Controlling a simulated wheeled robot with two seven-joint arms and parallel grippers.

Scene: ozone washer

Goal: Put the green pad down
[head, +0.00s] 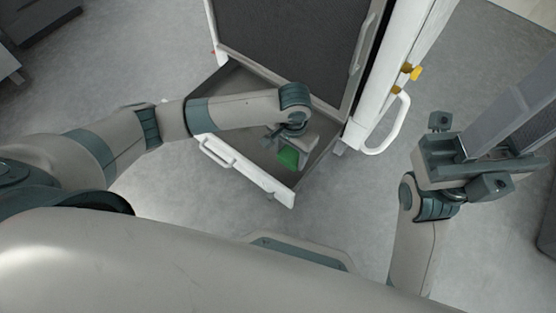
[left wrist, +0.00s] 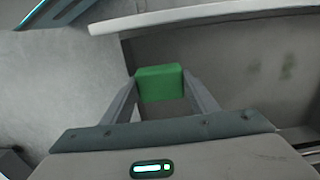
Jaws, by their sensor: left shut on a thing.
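The green pad (head: 288,158) is a small green block held over the open drawer (head: 277,186) of the white cabinet. My left gripper (head: 290,148) points down into the drawer area and is shut on the pad. In the left wrist view the pad (left wrist: 160,83) sits between the two grey fingertips, close to the drawer's wall. I cannot tell whether the pad touches the drawer floor. My right gripper (head: 500,125) is at the right, away from the drawer, its long grey fingers pointing up and right; whether they are apart is unclear.
The white cabinet's dark panel (head: 290,35) rises behind the drawer. A white handle (head: 391,125) and a yellow latch (head: 413,72) are on its right side. The drawer front has a white handle (head: 216,153). Grey floor is clear around it.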

